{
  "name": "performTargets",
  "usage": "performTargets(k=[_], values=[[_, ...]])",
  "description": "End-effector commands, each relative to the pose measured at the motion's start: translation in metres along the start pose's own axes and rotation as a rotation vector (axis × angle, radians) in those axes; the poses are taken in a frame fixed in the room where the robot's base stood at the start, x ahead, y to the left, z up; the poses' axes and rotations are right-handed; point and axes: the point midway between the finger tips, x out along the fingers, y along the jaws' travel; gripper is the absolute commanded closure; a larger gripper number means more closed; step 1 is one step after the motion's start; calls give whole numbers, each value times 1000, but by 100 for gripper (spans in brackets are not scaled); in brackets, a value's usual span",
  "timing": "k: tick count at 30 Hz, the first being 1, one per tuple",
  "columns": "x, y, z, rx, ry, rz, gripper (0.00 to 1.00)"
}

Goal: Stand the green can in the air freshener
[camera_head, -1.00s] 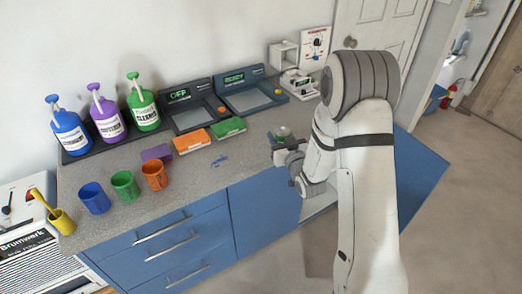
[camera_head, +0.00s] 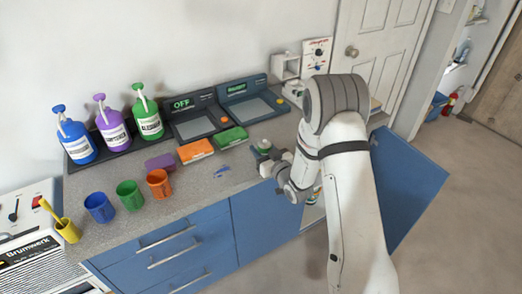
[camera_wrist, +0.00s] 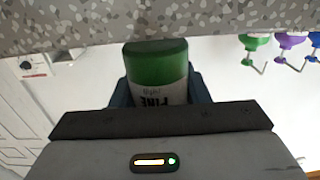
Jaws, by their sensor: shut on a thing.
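The green can (camera_wrist: 155,65) with a white "PINE" label is held between the fingers of my gripper (camera_wrist: 158,95) in the wrist view, which is upside down. Whether the can touches the counter is hard to tell. A white open-fronted box (camera_head: 286,66) at the back right of the counter may be the air freshener; I cannot tell for sure. It stands apart from my gripper.
Orange (camera_head: 196,151) and green (camera_head: 231,137) boxes lie before two display stations. Three pump bottles stand on a tray at left, three mugs (camera_head: 130,195) in front. A panel with a dial (camera_head: 317,54) stands back right. A blue cabinet door (camera_head: 405,187) hangs open beside my arm.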

Motion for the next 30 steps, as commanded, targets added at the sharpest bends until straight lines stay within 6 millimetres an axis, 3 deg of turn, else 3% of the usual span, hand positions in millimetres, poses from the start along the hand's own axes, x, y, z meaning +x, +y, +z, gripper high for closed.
performTargets(k=[3, 15, 16, 24, 30], values=[[0, 0, 9, 1, 0, 0, 83], [0, -1, 13, 0, 2, -1, 83], [0, -1, 13, 0, 1, -1, 58], [0, -1, 12, 0, 1, -1, 36], [0, -1, 12, 0, 1, -1, 36]])
